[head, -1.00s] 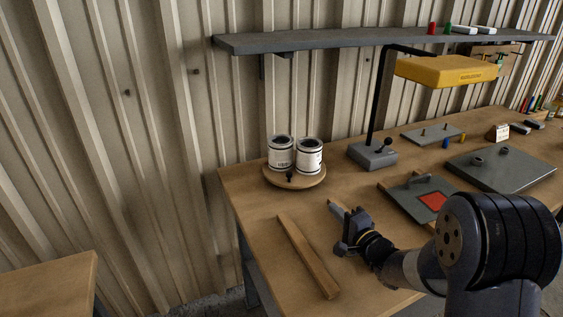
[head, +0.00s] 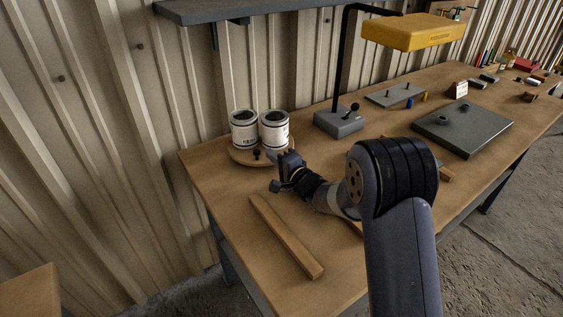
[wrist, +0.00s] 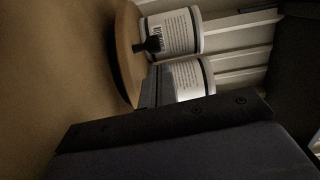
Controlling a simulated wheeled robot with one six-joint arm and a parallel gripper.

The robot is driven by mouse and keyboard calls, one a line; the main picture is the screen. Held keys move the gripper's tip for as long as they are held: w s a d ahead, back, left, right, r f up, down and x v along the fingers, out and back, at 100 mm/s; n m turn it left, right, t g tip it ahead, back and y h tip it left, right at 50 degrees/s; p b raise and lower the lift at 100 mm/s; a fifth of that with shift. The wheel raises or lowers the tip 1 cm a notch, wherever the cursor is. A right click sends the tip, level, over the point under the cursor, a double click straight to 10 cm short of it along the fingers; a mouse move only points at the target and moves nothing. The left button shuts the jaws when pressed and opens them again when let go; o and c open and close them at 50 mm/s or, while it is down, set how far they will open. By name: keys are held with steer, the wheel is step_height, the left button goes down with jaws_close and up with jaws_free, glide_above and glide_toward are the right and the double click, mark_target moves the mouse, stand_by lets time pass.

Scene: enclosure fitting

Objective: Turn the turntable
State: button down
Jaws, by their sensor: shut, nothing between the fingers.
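The turntable (head: 241,159) is a round wooden disc at the back left of the workbench. Two white cans with dark open tops stand on it, a left can (head: 243,130) and a right can (head: 274,129). A small black knob (head: 256,154) stands up at its front edge. The turntable (wrist: 124,52) and knob (wrist: 152,44) also show in the wrist view. My gripper (head: 275,157) is shut and empty, its tip close to the turntable's right front edge, by the right can. I cannot tell whether it touches. In the wrist view its fingers (wrist: 150,88) partly cover the lower can.
A wooden bar (head: 286,237) lies at the front left of the bench. A grey lamp base (head: 339,121) with a black post and yellow head (head: 412,32) stands right of the cans. A grey plate (head: 462,127) lies further right. Corrugated wall stands behind.

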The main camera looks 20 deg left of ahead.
steer(key=shift+x, duration=0.95)
